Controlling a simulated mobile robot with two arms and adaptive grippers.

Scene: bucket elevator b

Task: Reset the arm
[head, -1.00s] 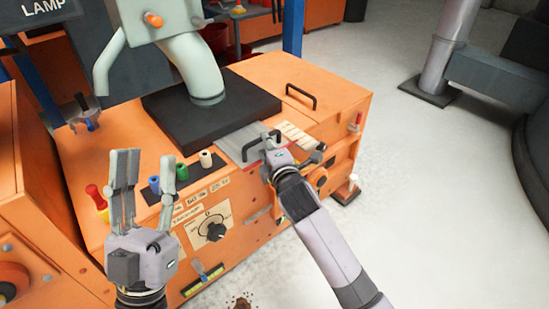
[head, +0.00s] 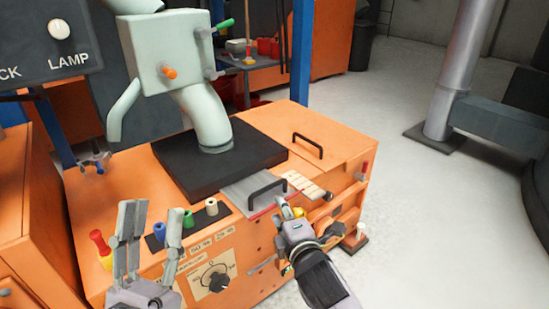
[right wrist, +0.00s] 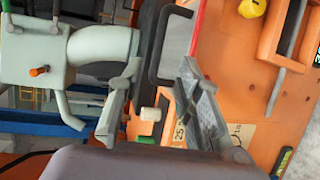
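My left gripper (head: 150,208) is at the lower left of the head view, fingers pointing up and spread, with nothing between them. It is in front of the orange machine's (head: 330,135) control panel. My right gripper (head: 289,204) is at the machine's front edge, just below the black handle (head: 267,186) of a grey metal plate (head: 236,190). In the right wrist view its fingers (right wrist: 160,68) are apart and empty, and the black handle (right wrist: 154,45) shows beyond them, apparently clear of both.
A pale green pipe housing (head: 165,60) rises from a black base (head: 180,165). Coloured knobs and a dial (head: 216,278) sit near my left gripper. A yellow knob (right wrist: 252,8) is close to my right gripper. Grey floor (head: 430,220) is open on the right.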

